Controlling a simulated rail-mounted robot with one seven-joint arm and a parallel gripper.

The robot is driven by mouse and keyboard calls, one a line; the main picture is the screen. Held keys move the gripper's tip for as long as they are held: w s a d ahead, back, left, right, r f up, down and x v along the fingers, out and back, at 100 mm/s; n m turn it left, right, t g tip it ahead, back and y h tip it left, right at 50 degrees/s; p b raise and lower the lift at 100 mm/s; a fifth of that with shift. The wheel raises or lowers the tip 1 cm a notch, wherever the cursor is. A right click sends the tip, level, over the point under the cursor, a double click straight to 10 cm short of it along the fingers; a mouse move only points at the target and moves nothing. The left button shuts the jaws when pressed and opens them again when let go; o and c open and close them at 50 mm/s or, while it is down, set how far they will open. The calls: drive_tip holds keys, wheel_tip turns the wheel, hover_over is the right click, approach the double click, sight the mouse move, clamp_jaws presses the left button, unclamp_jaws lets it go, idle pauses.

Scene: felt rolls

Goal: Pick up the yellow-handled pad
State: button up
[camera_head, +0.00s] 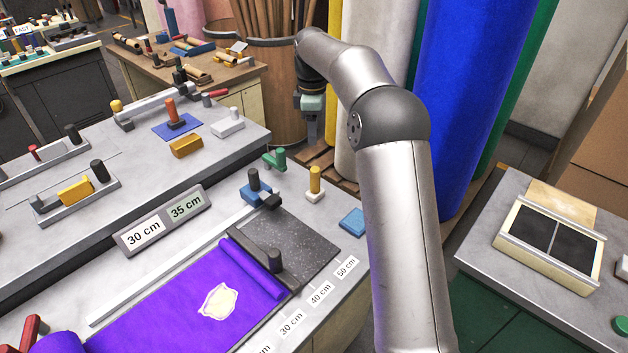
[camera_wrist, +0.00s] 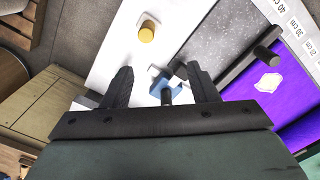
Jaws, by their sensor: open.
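The yellow-handled pad (camera_head: 315,182) stands upright on the grey bench, a yellow cylinder on a small white base, near the bench's far right edge. Its yellow handle (camera_wrist: 147,32) also shows in the wrist view, beyond my fingertips; its white base is hard to make out against the pale bench. My gripper (camera_wrist: 160,72) is open and empty. In the head view my gripper (camera_head: 311,125) hangs above and behind the bench edge, well apart from the pad. A blue block with a dark handle (camera_wrist: 166,87) shows between the fingers, lower than the yellow handle in the picture.
A blue pad with a dark handle (camera_head: 254,186) and a green-handled piece (camera_head: 275,159) stand left of the yellow handle. A flat blue block (camera_head: 352,222) lies to its right. Purple felt (camera_head: 190,300) covers the front. Tall felt rolls (camera_head: 470,90) stand behind my arm.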

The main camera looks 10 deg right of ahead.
drive_tip(key=w, duration=0.2)
drive_tip(key=n+p, duration=0.1)
approach(315, 169)
wheel_tip(315, 169, down, 7)
drive_tip(key=shift+s+r, duration=0.1)
drive_tip(key=shift+d+f+p, duration=0.15)
drive_tip(key=shift+f+p, duration=0.85)
drive_tip(key=shift+f, duration=1.65)
drive_tip(key=c, duration=1.1)
